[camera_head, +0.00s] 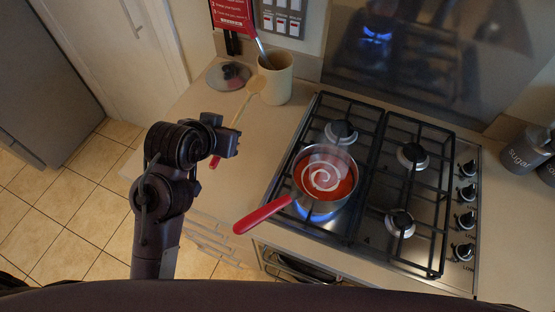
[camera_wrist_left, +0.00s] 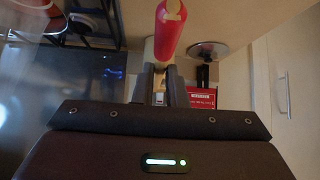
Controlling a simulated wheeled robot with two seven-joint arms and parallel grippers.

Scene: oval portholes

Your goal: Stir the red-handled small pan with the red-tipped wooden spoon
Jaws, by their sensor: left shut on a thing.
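The red-handled small pan (camera_head: 341,166) stands on the front left burner over a blue flame. It holds a red liquid with a pale swirl, and its red handle (camera_head: 262,214) points to the front left. My left gripper (camera_head: 229,143) is shut on the red-tipped wooden spoon (camera_head: 238,116), left of the hob and apart from the pan. The spoon's bowl end (camera_head: 256,84) is toward the back, by the cream pot. Its red tip (camera_head: 215,162) is at the near end; it also shows large in the left wrist view (camera_wrist_left: 170,28). My right gripper is out of view.
A cream utensil pot (camera_head: 276,80) and a glass lid (camera_head: 229,75) stand at the back left of the counter. Black grates (camera_head: 378,150) cover the hob. A sugar canister (camera_head: 526,150) is at the right. The counter left of the hob is mostly clear.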

